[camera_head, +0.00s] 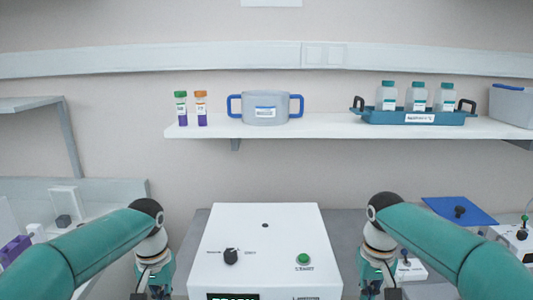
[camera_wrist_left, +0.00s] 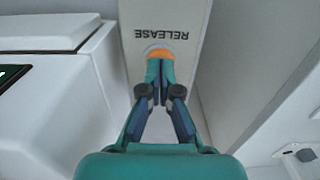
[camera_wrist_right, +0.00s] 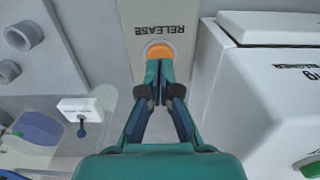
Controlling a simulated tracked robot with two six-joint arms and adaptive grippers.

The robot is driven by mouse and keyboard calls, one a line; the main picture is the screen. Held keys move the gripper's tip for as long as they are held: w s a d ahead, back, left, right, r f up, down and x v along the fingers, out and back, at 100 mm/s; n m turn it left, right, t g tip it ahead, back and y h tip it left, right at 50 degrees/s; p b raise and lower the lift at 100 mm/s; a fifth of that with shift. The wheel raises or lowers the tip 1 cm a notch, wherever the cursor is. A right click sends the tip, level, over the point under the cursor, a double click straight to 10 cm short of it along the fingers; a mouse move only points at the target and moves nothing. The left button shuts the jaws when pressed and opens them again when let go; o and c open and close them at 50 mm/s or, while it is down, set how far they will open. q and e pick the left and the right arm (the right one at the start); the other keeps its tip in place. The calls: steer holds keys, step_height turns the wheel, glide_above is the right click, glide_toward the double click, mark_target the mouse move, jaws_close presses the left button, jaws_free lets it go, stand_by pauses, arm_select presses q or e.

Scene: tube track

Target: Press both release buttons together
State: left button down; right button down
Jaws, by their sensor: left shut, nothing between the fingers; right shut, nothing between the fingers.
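An orange release button (camera_wrist_left: 159,54) sits on a light panel marked RELEASE (camera_wrist_left: 160,20) in the left wrist view. My left gripper (camera_wrist_left: 160,64) is shut and empty, its fingertips over the near part of this button. A second orange release button (camera_wrist_right: 158,50) is on a like panel (camera_wrist_right: 160,12) in the right wrist view. My right gripper (camera_wrist_right: 159,64) is shut and empty, its tips at that button's near edge. I cannot tell whether either tip touches. In the head view both buttons are hidden, and the grippers are low beside the white box.
The white box (camera_head: 265,225) with a black knob (camera_head: 231,256) and green start button (camera_head: 303,259) stands between my arms. A shelf (camera_head: 330,127) behind holds two tubes, a grey pot (camera_head: 265,108) and a blue tray (camera_head: 415,117) with bottles. A blue mat (camera_head: 458,210) lies at right.

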steer(key=shift+f, duration=0.85)
stand_by(0.3)
steer(key=shift+r, duration=0.15)
stand_by(0.5)
